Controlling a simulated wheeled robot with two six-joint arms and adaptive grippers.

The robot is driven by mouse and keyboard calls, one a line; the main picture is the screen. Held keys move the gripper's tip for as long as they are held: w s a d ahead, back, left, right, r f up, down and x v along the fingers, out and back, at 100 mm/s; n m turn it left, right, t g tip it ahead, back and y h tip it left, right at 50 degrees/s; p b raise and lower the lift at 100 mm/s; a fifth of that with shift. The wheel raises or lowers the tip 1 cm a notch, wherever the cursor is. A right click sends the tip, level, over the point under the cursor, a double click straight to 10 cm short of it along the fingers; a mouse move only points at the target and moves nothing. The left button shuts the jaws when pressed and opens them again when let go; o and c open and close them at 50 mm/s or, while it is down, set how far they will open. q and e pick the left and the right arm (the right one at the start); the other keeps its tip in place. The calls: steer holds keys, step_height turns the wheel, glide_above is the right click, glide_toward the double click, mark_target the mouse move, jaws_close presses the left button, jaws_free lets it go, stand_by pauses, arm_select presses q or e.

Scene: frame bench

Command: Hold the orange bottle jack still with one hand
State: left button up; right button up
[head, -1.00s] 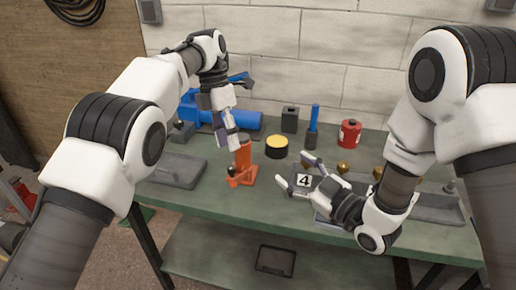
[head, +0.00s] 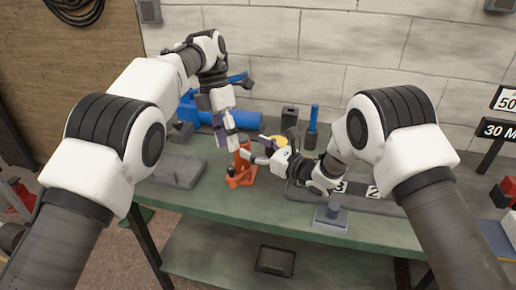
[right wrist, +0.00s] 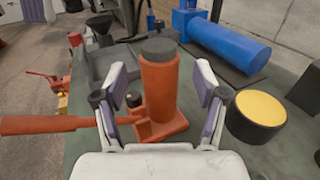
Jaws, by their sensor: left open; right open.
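The orange bottle jack (head: 241,172) stands upright on the green bench, left of centre. In the right wrist view the jack (right wrist: 160,88) has a dark round top, and its orange lever sticks out to the left. My right gripper (head: 258,149) is open and comes at the jack from the right; in its wrist view the two fingers stand on either side of the jack's body, with gaps beside it. My left gripper (head: 231,140) is open, pointing down just above the jack's top; whether it touches the jack I cannot tell.
A black tin with a yellow lid (right wrist: 256,115) stands close to the right gripper. A blue cylinder (right wrist: 230,42) lies behind the jack. A grey plate (head: 175,172) lies to the left.

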steer(key=x, duration=0.7)
steer(key=shift+a, duration=0.1)
jaws_close()
